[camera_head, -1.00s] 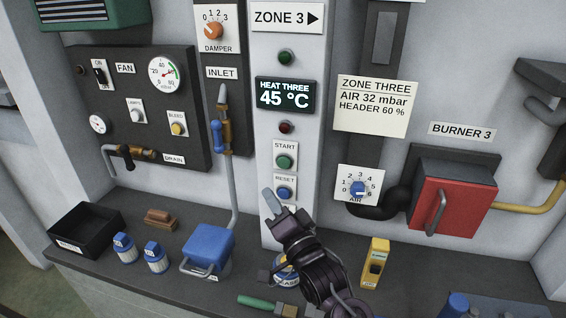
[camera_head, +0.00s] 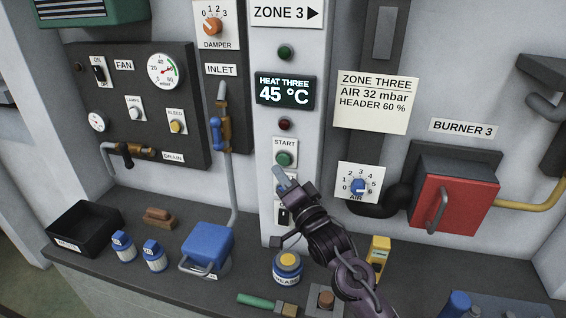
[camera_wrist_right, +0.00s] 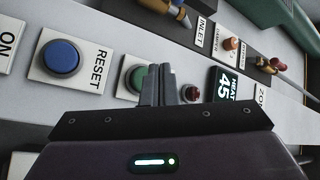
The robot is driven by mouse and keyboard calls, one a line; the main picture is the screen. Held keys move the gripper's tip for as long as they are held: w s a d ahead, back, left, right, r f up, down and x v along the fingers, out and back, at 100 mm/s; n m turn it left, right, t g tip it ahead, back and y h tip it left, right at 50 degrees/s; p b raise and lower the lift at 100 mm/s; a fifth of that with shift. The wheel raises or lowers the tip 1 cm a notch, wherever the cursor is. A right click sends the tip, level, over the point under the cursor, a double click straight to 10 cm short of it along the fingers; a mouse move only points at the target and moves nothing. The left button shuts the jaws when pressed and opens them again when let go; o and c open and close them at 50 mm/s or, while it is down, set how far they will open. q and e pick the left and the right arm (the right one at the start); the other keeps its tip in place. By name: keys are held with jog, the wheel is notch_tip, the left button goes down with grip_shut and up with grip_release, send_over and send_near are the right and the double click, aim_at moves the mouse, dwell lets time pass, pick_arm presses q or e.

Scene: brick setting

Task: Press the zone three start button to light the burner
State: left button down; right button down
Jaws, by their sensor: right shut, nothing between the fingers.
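The green start button (camera_head: 284,158) sits on a white plate marked START, on the pale column below the display. My right gripper (camera_head: 279,174) is shut and empty, its fingertips just below the start button in the head view. In the right wrist view the shut fingers (camera_wrist_right: 157,84) overlap the right side of the green button (camera_wrist_right: 136,78); I cannot tell whether they touch it. The blue reset button (camera_wrist_right: 62,58) shows to the left there, and my gripper covers it in the head view. The display (camera_head: 285,91) reads HEAT THREE 45 °C. My left gripper is not in view.
A red lamp (camera_head: 285,125) sits above the start button. The red burner 3 door (camera_head: 454,205) is at right beside the air dial (camera_head: 358,187). On the counter below stand a grease tin (camera_head: 287,267), a blue box (camera_head: 207,246) and a yellow block (camera_head: 378,256).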

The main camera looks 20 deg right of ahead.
aim_at(278, 158)
jog(key=shift+w+d, duration=0.35)
jog(key=shift+w, duration=0.15)
jog(key=shift+w+d, duration=0.1)
jog(key=shift+w, duration=0.05)
dwell(1.7)
jog(key=shift+w+d, duration=0.15)
jog(key=shift+w, duration=0.05)
jog(key=shift+w+d+r, duration=0.1)
jog(key=shift+w+d, duration=0.2)
jog(key=shift+w, duration=0.05)
dwell(0.9)
jog(key=shift+s+a, duration=0.1)
jog(key=shift+s+a+p, duration=0.4)
jog(key=shift+s+p, duration=0.05)
jog(key=shift+s, duration=0.15)
